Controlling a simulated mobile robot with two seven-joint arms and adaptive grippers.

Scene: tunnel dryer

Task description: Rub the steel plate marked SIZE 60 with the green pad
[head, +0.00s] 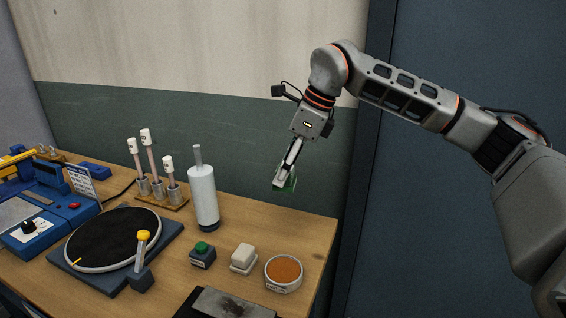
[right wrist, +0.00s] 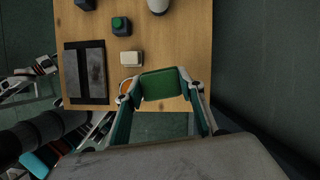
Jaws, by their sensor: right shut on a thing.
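My right gripper (head: 285,179) is shut on the green pad (head: 288,183), holding it in the air above the back right of the table. In the right wrist view the green pad (right wrist: 160,84) spans the space between the fingertips (right wrist: 158,86). A grey steel plate (head: 232,303) with dark smudges lies on a black base at the front edge of the head view, partly cut off. The plate also shows in the right wrist view (right wrist: 97,70), left of the pad and apart from it. I cannot read a SIZE 60 mark. My left gripper is not identifiable in these views.
A bowl with orange-brown contents (head: 284,271), a white block (head: 243,257) and a green-button box (head: 203,255) stand near the plate. The table's right edge is near.

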